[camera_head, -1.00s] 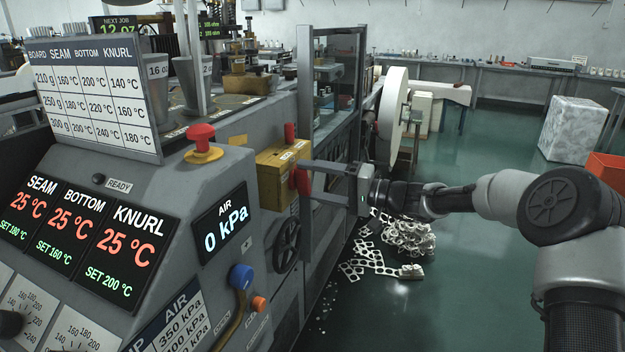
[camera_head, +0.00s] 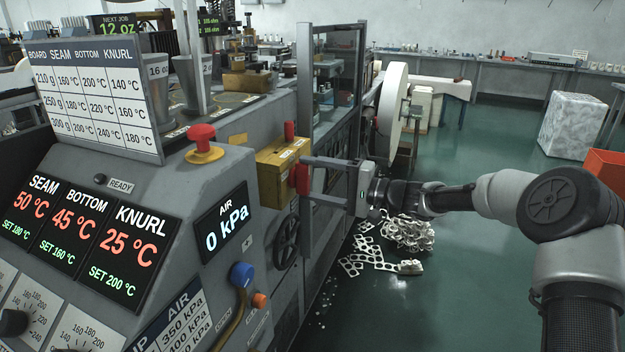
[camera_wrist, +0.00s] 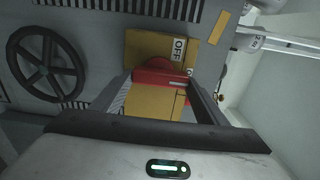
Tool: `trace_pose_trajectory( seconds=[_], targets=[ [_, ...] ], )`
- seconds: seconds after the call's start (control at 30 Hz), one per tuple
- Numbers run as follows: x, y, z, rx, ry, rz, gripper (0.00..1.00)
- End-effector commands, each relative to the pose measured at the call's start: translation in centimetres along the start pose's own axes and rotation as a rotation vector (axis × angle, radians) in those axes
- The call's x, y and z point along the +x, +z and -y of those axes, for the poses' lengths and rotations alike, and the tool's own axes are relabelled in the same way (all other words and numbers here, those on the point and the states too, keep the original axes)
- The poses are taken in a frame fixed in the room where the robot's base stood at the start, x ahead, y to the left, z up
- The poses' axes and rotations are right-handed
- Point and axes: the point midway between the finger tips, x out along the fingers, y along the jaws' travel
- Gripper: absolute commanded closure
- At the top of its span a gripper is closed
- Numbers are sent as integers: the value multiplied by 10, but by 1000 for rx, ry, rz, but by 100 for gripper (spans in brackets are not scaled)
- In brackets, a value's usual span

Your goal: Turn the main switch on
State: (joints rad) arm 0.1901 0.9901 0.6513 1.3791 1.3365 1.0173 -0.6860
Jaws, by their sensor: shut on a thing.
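The main switch is a yellow box (camera_head: 268,178) with a red handle (camera_head: 301,179) on the side of the grey machine. The red handle also shows in the wrist view (camera_wrist: 160,78), lying across the yellow box next to an OFF label. My gripper (camera_head: 305,180) reaches in from the right, and its two fingers are closed around the red handle. A second red piece stands upright on top of the box. The panel displays (camera_head: 88,232) read SEAM 50, BOTTOM 45 and KNURL 25 °C. The air display (camera_head: 224,222) reads 0 kPa.
A red mushroom button (camera_head: 202,135) on a yellow base sits on the panel. A blue knob (camera_head: 241,275) and a handwheel (camera_head: 287,243) are below the switch. A vertical grey frame post (camera_head: 305,110) stands close to the gripper. Paper scraps (camera_head: 405,235) lie on the floor.

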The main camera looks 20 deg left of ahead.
Motion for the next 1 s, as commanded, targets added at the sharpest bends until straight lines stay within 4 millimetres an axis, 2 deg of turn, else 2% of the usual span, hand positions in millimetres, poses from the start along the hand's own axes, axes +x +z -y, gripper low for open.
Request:
trace_pose_trajectory(
  seconds=[0.03, 0.07, 0.17, 0.43, 0.57, 0.77, 1.0],
  targets=[
    [0, 0, -1, 5, 0, -1, 55],
    [0, 0, -1, 5, 0, -1, 31],
    [0, 0, 0, 4, 0, -1, 14],
    [0, 0, 0, 2, 0, -1, 14],
    [-7, -1, 0, 1, 0, -2, 14],
    [-43, -2, 0, 2, 1, -6, 14],
    [-102, -1, 1, 2, 1, -5, 14]
  ],
)
